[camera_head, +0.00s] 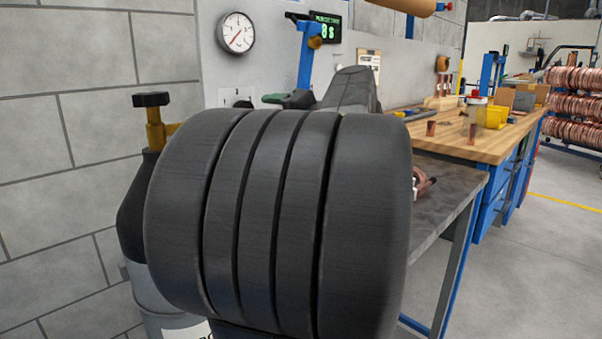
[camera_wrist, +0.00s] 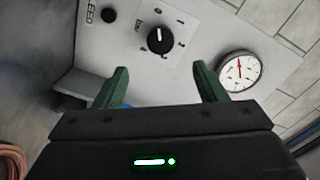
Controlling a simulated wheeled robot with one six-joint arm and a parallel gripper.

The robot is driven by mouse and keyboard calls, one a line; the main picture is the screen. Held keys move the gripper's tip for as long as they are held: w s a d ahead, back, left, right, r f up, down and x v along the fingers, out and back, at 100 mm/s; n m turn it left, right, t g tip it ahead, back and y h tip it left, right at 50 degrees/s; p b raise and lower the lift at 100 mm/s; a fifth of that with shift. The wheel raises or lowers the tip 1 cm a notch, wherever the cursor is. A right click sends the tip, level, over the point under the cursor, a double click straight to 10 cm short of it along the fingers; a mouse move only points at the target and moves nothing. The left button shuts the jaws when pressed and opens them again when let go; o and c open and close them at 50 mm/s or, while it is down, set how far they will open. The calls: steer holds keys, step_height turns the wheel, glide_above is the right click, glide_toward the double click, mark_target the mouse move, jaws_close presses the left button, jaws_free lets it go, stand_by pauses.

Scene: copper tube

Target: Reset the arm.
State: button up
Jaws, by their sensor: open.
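My gripper (camera_wrist: 161,90) shows in the wrist view with its two green fingers spread apart and nothing between them. It faces a light grey panel with a black rotary knob (camera_wrist: 159,40) and a round dial gauge (camera_wrist: 238,72). The knob lies beyond the gap between the fingers; I cannot tell the distance. In the head view my dark arm link fills the middle and hides most of the gripper. A bit of green finger (camera_head: 273,98) shows above the link, near the panel (camera_head: 300,60).
A gas cylinder (camera_head: 140,220) stands at the left by the block wall. Copper coils (camera_head: 575,105) are stacked far right. The right floor is clear.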

steer(key=w+a+m+p, duration=0.8)
steer(key=m+p, duration=0.9)
steer(key=p, duration=0.5)
steer(key=shift+w+m+y, duration=0.25)
steer(key=shift+m+y, duration=0.15)
stand_by(0.4)
steer(key=shift+f, duration=0.2)
